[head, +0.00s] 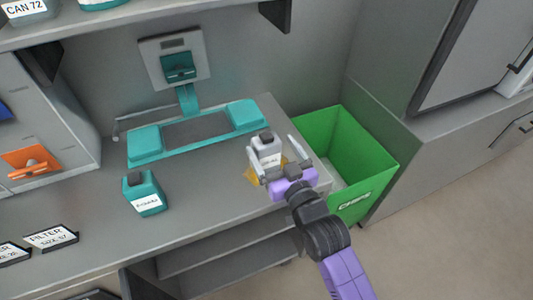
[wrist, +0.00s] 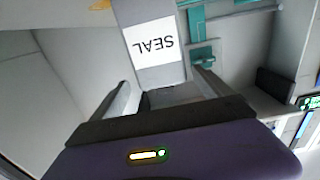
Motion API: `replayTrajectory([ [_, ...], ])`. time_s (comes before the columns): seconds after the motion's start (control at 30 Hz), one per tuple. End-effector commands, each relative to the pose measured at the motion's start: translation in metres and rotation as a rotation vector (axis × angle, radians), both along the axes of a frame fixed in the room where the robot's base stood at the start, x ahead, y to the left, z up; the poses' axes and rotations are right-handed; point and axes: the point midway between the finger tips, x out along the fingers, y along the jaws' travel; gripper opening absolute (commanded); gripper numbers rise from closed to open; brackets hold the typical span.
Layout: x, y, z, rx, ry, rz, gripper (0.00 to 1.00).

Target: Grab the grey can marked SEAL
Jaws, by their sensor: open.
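The grey can marked SEAL (head: 265,147) stands upright near the right end of the counter in the head view. In the wrist view the can (wrist: 150,13) shows its white label, reading SEAL upside down, just beyond the fingers. My gripper (head: 270,160) is open, with its fingers at the can's sides in the head view. In the wrist view my gripper (wrist: 165,85) has one finger on each side of the can's lower picture end. I cannot tell whether either finger touches it.
A teal scale-like device (head: 155,149) is behind. A yellow item (head: 252,177) lies by the grey can. A green bin (head: 375,170) stands right of the counter. A shelf (head: 150,20) overhangs the back.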

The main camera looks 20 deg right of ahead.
Motion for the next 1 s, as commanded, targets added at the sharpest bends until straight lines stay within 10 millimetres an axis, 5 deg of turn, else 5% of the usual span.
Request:
replayTrajectory([
  [0.43,0.054,0.004,0.001,-0.001,-0.001,0.0,0.89],
  [0.77,0.062,0.004,0.0,0.0,0.0,0.0,0.89],
  [1.0,0.062,0.004,0.0,0.0,0.0,0.0,0.46],
])
